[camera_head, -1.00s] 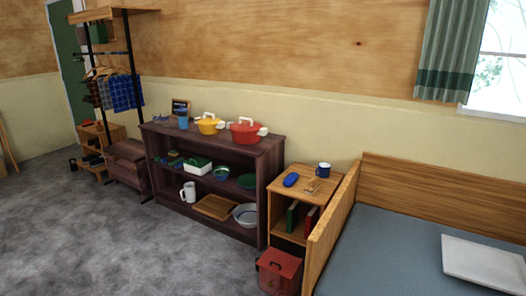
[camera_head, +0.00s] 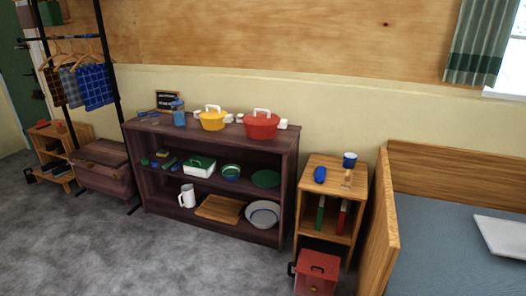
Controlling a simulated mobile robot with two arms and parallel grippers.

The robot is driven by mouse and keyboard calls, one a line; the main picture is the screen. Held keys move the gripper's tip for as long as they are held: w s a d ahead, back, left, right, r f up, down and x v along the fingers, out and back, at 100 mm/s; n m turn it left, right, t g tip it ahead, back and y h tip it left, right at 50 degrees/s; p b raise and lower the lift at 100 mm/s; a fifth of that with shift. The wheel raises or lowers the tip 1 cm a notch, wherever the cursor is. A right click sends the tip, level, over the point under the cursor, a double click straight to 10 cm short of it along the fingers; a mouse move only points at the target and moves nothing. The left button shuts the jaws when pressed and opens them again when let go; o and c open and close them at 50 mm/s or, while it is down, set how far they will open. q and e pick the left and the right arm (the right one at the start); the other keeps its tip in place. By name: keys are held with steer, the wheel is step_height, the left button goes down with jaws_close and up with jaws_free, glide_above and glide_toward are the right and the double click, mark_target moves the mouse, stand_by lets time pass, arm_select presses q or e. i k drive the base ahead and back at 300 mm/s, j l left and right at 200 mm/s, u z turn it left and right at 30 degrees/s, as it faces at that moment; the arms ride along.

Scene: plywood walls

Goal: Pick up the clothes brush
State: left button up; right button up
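I cannot pick out the clothes brush for certain. A small light-wood object (camera_head: 347,178) on top of the wooden bedside shelf (camera_head: 335,166) could be a brush, but it is too small to tell. Neither of my grippers shows in the head view.
A dark wood shelf unit (camera_head: 140,133) holds pots, dishes and a jug. A bed (camera_head: 450,235) stands at right, a red bin (camera_head: 316,272) before the bedside shelf. A clothes rack and chest (camera_head: 104,172) stand at left. Grey floor in front is clear.

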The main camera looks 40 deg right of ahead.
mark_target(347, 180)
steer(key=i+l+z, duration=0.1)
steer(key=i+z, duration=0.3)
steer(key=i, duration=0.2)
steer(key=i+j+z, duration=0.1)
steer(key=i+z, duration=0.35)
steer(key=i+j+z, duration=0.4)
steer(key=i, duration=0.3)
steer(key=l, duration=0.1)
